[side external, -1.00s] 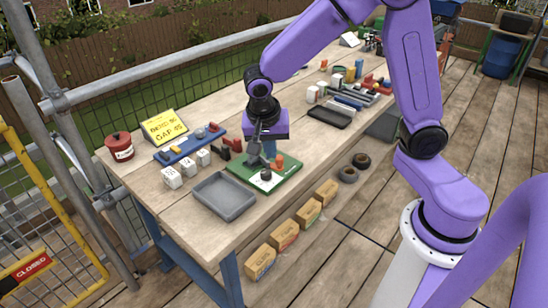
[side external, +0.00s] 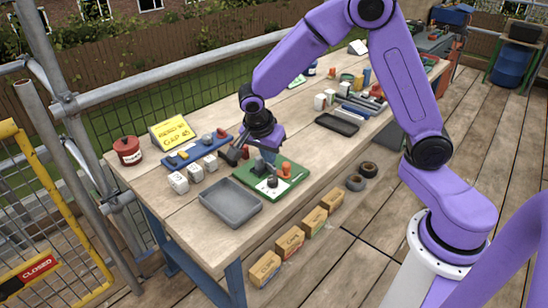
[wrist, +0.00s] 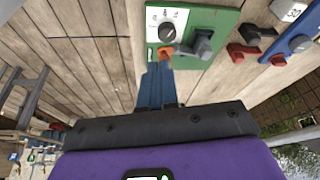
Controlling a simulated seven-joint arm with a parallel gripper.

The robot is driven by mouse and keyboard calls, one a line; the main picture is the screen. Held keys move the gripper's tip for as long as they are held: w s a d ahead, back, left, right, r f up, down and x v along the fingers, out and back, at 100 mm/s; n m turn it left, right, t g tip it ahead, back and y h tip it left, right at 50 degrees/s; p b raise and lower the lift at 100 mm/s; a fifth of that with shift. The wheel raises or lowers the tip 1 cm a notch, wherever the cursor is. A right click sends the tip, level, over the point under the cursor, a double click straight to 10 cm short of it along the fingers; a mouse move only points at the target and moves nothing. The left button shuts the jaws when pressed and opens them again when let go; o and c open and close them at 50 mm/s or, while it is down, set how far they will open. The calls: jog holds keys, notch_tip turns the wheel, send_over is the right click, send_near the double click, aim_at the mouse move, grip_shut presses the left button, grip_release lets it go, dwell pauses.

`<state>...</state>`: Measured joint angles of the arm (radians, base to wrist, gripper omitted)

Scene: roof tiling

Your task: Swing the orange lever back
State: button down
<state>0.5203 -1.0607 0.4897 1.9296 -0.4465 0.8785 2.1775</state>
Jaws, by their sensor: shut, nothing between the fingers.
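The green panel (side external: 297,192) lies on the bench behind the grey tray. The orange lever (side external: 286,170) stands near its right edge; in the wrist view the lever (wrist: 166,52) sits beside the black knob (wrist: 168,32). A grey lever block (wrist: 203,42) is on the same panel. My gripper's blue fingers (side external: 267,156) are closed together with nothing between them. In the wrist view the fingertips (wrist: 158,68) end right at the orange lever; I cannot tell whether they touch it. The fingers hide part of the lever's base.
A grey tray (side external: 230,203) stands in front of the panel. A dark tray (side external: 337,124) lies further back.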

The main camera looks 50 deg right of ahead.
jog(key=x, duration=0.9)
jog(key=shift+d, duration=0.1)
jog(key=d, duration=0.3)
jog(key=shift+w, duration=0.35)
jog(key=shift+w+d, duration=0.1)
jog(key=shift+d, duration=0.25)
jog(key=shift+d, duration=0.1)
jog(key=shift+d+n, duration=0.2)
jog(key=shift+n, duration=0.2)
